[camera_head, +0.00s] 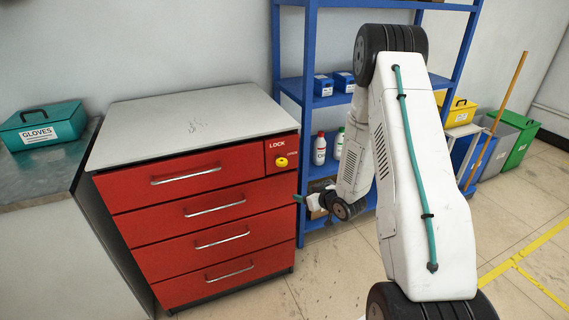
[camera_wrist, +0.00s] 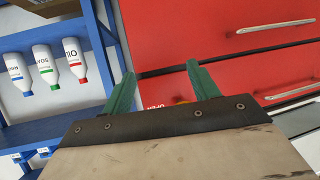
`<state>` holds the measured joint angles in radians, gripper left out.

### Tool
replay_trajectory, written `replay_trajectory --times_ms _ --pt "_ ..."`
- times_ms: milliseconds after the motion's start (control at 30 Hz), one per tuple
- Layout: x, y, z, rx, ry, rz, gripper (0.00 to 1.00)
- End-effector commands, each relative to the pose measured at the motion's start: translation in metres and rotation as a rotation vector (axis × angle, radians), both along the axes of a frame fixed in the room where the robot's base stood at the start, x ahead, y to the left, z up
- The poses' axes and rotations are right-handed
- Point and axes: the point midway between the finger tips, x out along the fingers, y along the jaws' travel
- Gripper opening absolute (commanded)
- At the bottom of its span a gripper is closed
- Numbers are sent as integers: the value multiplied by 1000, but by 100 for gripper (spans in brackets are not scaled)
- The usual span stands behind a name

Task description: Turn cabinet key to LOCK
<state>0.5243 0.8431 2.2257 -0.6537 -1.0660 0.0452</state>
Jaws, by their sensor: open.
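The red cabinet (camera_head: 200,208) has a yellow key (camera_head: 281,162) on the panel at its top right corner. The word LOCK stands above the key, with a smaller label to its upper right. I cannot tell exactly which way the key points. My gripper (camera_head: 299,198) is below and a little right of the key, partly hidden by my arm. In the wrist view my gripper (camera_wrist: 160,70) is open, its two green fingers apart with nothing between them. A yellow sliver of the key (camera_wrist: 183,100) shows just above my gripper's body, beside an upside-down OPEN label.
The blue shelf (camera_head: 308,90) stands right of the cabinet, close to my gripper, with several bottles (camera_head: 320,148) on it. A teal GLOVES box (camera_head: 42,125) sits on the left bench. Bins (camera_head: 490,145) stand at the far right. The cabinet top (camera_head: 190,118) is clear.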

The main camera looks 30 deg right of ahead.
Motion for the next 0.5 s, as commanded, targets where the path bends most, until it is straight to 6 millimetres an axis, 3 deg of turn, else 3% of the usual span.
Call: replay_trajectory --times_ms 100,200,333,500 --pt "19 11 41 31 -225 58 60" --pt "24 16 68 54 -353 88 60" --pt "25 19 85 71 -432 97 60" --pt "42 23 87 73 -444 99 60"
